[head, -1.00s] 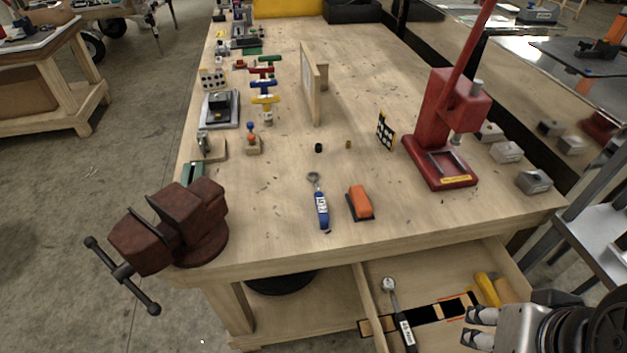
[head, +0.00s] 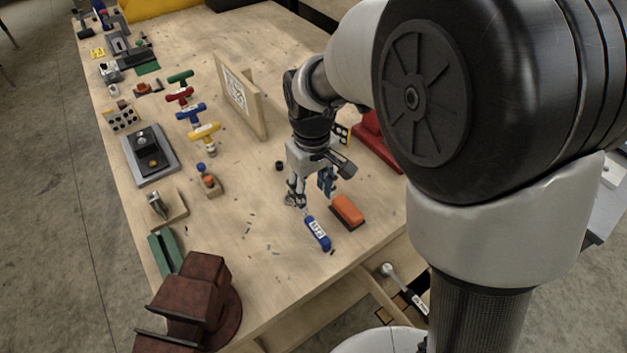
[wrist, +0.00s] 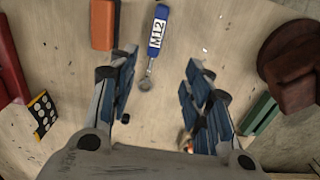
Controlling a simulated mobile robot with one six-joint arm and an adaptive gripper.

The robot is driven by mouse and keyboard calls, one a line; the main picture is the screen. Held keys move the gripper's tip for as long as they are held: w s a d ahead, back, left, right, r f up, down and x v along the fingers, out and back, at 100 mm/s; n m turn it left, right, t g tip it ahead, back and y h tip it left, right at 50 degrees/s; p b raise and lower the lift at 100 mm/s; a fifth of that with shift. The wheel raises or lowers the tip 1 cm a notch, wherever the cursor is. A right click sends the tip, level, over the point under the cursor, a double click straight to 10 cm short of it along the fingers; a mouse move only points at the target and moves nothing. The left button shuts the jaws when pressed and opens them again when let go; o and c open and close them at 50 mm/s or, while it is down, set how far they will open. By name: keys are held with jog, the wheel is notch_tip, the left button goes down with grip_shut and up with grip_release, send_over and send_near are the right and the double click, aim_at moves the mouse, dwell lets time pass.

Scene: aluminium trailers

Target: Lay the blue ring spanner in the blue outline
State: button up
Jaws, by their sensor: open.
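The blue ring spanner (head: 317,233) lies on the workbench, its blue handle marked with a white label. In the wrist view the label on the spanner (wrist: 157,36) reads M12, and its metal ring end points down the picture between my fingers. My gripper (head: 311,196) is open and empty, pointing down above the ring end. In the wrist view my gripper (wrist: 163,65) has its fingers spread either side of the spanner's shaft line, apart from it. I cannot make out a blue outline in either current view.
An orange block (head: 347,211) lies close beside the spanner. A red-brown vise (head: 195,302) stands at the near left corner. An open drawer at the front holds a black-handled tool (head: 404,287). A wooden upright panel (head: 240,95) stands behind my gripper.

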jog(key=b, duration=0.3)
send_over(314, 225)
jog(key=f, duration=1)
jog(key=shift+s+a+f, duration=0.25)
jog(key=shift+s+f, duration=0.1)
jog(key=shift+f, duration=0.05)
jog(key=shift+w+d+f+b, duration=0.1)
jog(key=shift+w+f+b, duration=0.1)
jog(key=shift+f+b, duration=0.85)
jog(key=shift+w+d+f+b, duration=0.15)
jog(key=shift+f+b, duration=0.25)
jog(key=shift+f, duration=1.25)
jog(key=shift+r, duration=0.1)
grip_shut()
